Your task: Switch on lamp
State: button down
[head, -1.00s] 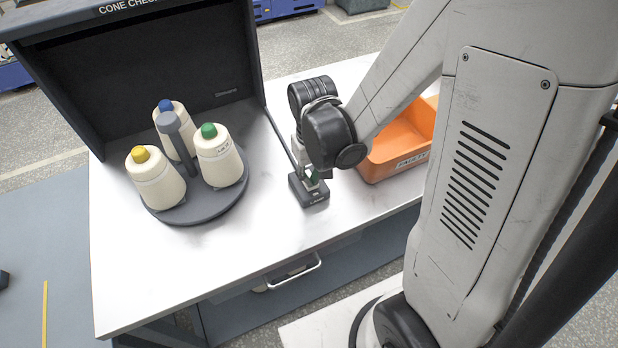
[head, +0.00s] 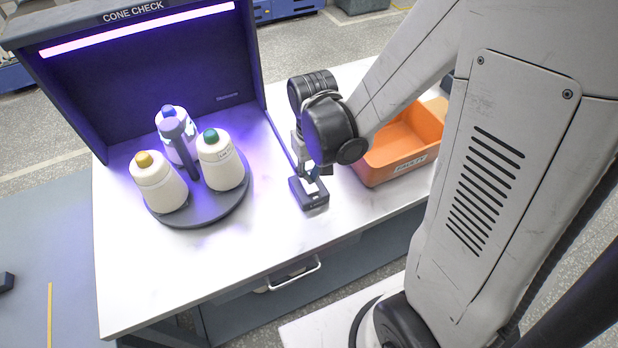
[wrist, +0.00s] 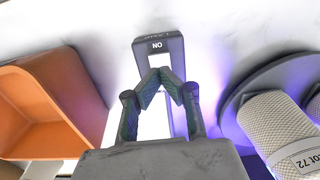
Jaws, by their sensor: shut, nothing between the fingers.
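The lamp (head: 150,29) is a strip under the top of the dark CONE CHECK booth, and it glows violet. The lamp switch (head: 308,194) is a small dark box on the white table, right of the cones, with a pale rocker. In the wrist view the switch (wrist: 158,43) shows the word ON at its far end. My gripper (wrist: 160,73) is shut and empty, with its fingertips over the rocker. I cannot tell whether they touch it. The fingers hide part of the rocker. In the head view my wrist hides most of the gripper.
An orange bin (head: 400,170) stands just right of the switch. The front of the white table (head: 150,270) is clear.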

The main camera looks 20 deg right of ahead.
jog(key=shift+r+p, duration=1.15)
jog(key=shift+r, duration=0.8)
notch_tip(320, 180, up, 11)
jog(key=t+b, duration=0.6)
send_over(311, 188)
jog(key=s, duration=0.5)
jog(key=shift+s+r+t+b, duration=0.45)
jog(key=shift+s+t, duration=0.15)
jog(key=shift+s, duration=0.1)
